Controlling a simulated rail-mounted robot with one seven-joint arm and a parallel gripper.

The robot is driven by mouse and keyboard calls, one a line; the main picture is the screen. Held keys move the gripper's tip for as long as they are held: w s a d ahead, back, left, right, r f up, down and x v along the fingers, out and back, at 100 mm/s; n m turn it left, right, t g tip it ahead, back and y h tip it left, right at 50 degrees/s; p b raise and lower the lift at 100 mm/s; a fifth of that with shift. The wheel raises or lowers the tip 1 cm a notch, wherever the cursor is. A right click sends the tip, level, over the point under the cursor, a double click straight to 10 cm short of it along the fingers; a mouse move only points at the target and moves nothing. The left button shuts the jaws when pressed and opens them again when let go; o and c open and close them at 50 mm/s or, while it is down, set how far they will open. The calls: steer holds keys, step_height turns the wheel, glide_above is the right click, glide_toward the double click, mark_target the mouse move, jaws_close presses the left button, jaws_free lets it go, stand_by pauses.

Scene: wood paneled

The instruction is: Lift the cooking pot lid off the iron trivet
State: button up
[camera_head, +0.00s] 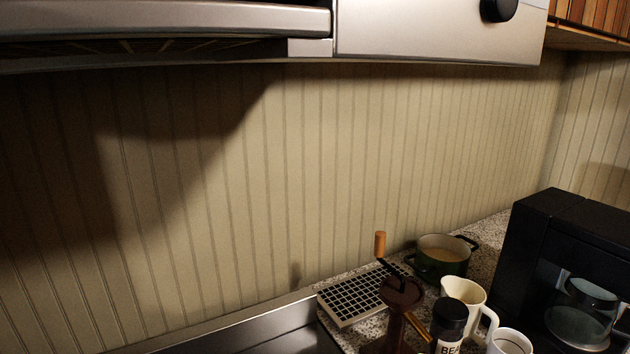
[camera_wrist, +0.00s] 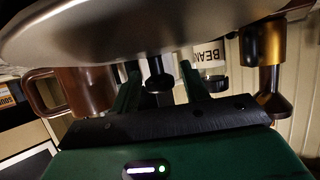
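In the wrist view, a large smooth silver-grey disc (camera_wrist: 130,30) fills the top; it looks like the pot lid, seen close and nearly edge-on. My gripper (camera_wrist: 160,68) points toward it, its two green fingers apart. A black knob-like piece (camera_wrist: 158,78) shows between the fingers, with gaps on both sides. The finger ends meet the disc's edge and are partly hidden, so contact is unclear. The head view shows neither my gripper nor a clear lid. A black-and-white grid (camera_head: 352,302), possibly the trivet, lies on the counter there.
Around the grid stand a dark red item (camera_head: 403,291) with a wooden-knobbed crank, a green pot (camera_head: 440,262), a cream mug (camera_head: 463,292), a black-capped jar (camera_head: 451,318), a white cup (camera_head: 511,343) and a black coffee machine (camera_head: 535,240). The paneled wall (camera_head: 300,170) is close behind.

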steer(key=shift+o, duration=0.4)
steer(key=shift+s, duration=0.15)
steer(key=b+v, duration=0.1)
steer(key=v, duration=0.6)
steer(key=shift+s+a+r, duration=0.15)
steer(key=shift+s, duration=0.1)
steer(key=w+a+r+n+t+p, duration=0.1)
steer(key=w+a+r+t, duration=0.15)
steer(key=a+r, duration=0.75)
steer(key=w+a+r+n+t+p, duration=0.1)
steer(key=a+r+t+p, duration=0.15)
steer(key=a+r, duration=0.7)
steer(key=s+a+r+t+y, duration=0.1)
steer(key=s+a+r+t, duration=0.1)
steer(key=a+r, duration=0.3)
steer(key=s+a+r+t+y, duration=0.1)
steer(key=s+a+r, duration=0.3)
steer(key=r, duration=0.7)
steer(key=s+a+r+n+t+y+p, duration=0.1)
steer(key=s+a+r+t, duration=0.3)
steer(key=r, duration=0.5)
steer(key=shift+s+a+y, duration=0.5)
steer(key=shift+a+y, duration=0.1)
steer(key=shift+a, duration=0.2)
steer(key=shift+d, duration=0.1)
